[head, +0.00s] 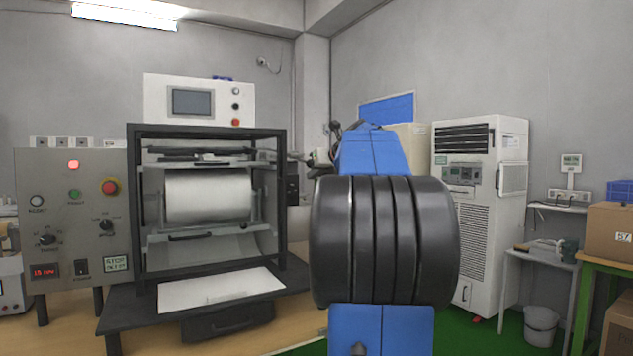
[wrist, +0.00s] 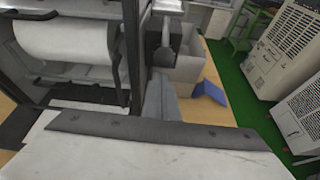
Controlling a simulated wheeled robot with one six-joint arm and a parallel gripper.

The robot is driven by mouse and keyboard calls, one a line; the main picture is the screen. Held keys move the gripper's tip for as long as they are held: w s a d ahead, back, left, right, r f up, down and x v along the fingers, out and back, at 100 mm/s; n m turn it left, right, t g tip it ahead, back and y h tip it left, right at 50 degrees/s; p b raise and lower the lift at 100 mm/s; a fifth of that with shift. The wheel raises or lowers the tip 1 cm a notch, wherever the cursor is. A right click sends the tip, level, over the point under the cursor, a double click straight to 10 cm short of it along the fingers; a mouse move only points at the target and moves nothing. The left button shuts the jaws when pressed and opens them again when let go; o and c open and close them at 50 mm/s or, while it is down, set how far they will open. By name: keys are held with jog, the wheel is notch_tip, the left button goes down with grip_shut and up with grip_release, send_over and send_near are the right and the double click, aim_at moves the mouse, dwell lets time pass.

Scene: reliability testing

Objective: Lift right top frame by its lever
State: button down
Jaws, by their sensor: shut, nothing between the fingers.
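The test machine has a black frame (head: 282,200) around a large white roller (head: 208,195), which also shows in the wrist view (wrist: 65,40). At its upper right side a short grey lever-like part (head: 297,157) sticks out toward my arm. In the wrist view a dark upright part with a small end (wrist: 165,52) stands beside the frame's right post; it looks like the lever. My gripper (wrist: 159,82) is shut and empty, just below and in front of that part. I cannot tell whether they touch. In the head view my arm hides most of the gripper.
A control panel (head: 72,215) with a red light stands left of the machine. A white plate (head: 220,289) lies at its front. A tall white cabinet unit (head: 478,210) stands at the right on green floor, with a bucket (head: 541,322) and cardboard box (head: 610,228) farther right.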

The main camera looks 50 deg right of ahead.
jog(key=shift+r, duration=0.55)
